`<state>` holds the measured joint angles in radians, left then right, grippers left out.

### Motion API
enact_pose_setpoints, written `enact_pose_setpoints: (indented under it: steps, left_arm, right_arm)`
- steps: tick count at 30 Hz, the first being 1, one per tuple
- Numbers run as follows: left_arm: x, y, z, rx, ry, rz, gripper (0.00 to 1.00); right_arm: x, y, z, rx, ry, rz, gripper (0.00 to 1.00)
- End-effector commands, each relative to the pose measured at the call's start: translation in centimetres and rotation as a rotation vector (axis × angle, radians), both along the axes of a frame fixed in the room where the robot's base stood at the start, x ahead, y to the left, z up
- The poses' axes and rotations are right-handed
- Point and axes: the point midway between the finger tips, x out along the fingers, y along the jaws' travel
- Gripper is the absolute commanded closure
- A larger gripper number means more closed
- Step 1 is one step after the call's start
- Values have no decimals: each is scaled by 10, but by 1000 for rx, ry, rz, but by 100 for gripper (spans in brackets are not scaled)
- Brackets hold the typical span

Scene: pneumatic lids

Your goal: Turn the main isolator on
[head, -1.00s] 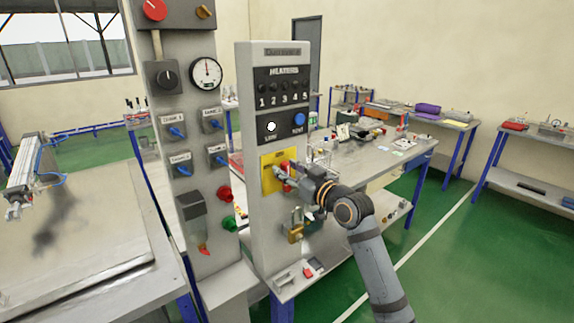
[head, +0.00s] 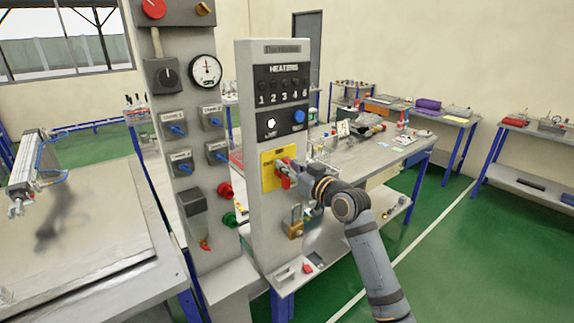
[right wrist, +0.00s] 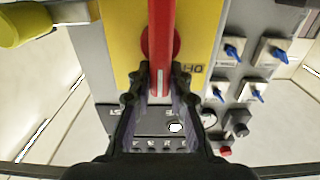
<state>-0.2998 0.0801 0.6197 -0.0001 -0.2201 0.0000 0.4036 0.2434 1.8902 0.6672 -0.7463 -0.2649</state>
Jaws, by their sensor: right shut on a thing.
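The main isolator is a red handle (head: 285,173) on a yellow plate (head: 268,178) on the front of the heaters panel. My right gripper (head: 290,174) is at this handle, its arm coming in from the lower right. In the right wrist view the red handle (right wrist: 161,40) runs down between the two dark fingers of the gripper (right wrist: 159,78), which is shut on it. The handle's round red base lies against the yellow plate (right wrist: 122,40). The handle's exact angle is hard to read in the head view. My left gripper is not in view.
Above the isolator a white lamp (head: 271,123) and a blue button (head: 299,116) sit on the panel. A brass padlock (head: 294,226) hangs below the plate. Left of it stands a grey column with a gauge (head: 205,71) and blue-handled valves.

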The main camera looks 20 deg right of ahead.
Motion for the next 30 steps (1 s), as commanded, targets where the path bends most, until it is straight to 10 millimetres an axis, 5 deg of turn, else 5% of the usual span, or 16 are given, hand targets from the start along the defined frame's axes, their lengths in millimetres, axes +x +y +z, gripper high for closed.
enact_pose_setpoints:
  steps: [5, 6, 11, 21, 30]
  left_arm:
    - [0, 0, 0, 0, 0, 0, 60]
    - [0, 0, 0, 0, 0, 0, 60]
    - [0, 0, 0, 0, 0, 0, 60]
    - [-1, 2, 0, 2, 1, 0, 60]
    - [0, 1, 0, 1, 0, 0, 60]
  right_arm:
    - [0, 0, -1, 3, 2, 0, 100]
    - [0, 0, -1, 3, 2, 0, 81]
    - [0, 0, 0, 3, 2, 0, 59]
    - [-4, -2, -1, 1, 1, -1, 58]
    - [-53, -21, -2, -6, 3, -2, 58]
